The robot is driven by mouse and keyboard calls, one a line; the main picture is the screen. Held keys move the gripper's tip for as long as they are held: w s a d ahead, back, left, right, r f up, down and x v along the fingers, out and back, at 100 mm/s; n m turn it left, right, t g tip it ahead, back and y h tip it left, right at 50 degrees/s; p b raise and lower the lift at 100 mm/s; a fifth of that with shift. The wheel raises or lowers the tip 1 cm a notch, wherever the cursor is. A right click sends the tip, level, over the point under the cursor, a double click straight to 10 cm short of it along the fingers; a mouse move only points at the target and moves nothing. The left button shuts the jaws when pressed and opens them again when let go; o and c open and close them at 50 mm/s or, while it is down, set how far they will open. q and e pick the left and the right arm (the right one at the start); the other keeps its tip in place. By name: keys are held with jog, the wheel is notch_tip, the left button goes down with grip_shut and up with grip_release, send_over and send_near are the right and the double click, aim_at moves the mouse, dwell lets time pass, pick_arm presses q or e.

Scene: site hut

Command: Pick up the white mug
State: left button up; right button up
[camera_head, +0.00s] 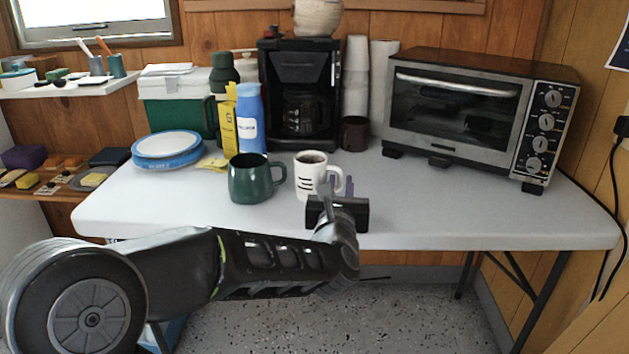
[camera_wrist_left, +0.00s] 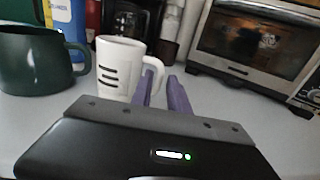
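The white mug (camera_head: 309,175) with black stripes stands upright on the white table, its handle to the right; it holds something dark. It also shows in the left wrist view (camera_wrist_left: 119,70). My left gripper (camera_head: 344,184) is at the mug's handle side. Its two purple fingers (camera_wrist_left: 161,82) point away from me with a gap between them, so it is open. The left finger overlaps the handle in the wrist view; I cannot tell whether it touches. My right gripper is not in view.
A green mug (camera_head: 250,180) stands just left of the white mug. Behind are a blue bottle (camera_head: 250,120), a coffee maker (camera_head: 299,75) and a dark cup (camera_head: 355,135). A toaster oven (camera_head: 455,120) is at right. The table's front right is clear.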

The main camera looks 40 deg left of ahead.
pick_arm(q)
jog(key=shift+w+a, duration=0.2)
jog(key=shift+w, duration=0.1)
jog(key=shift+x, duration=2.6)
grip_shut()
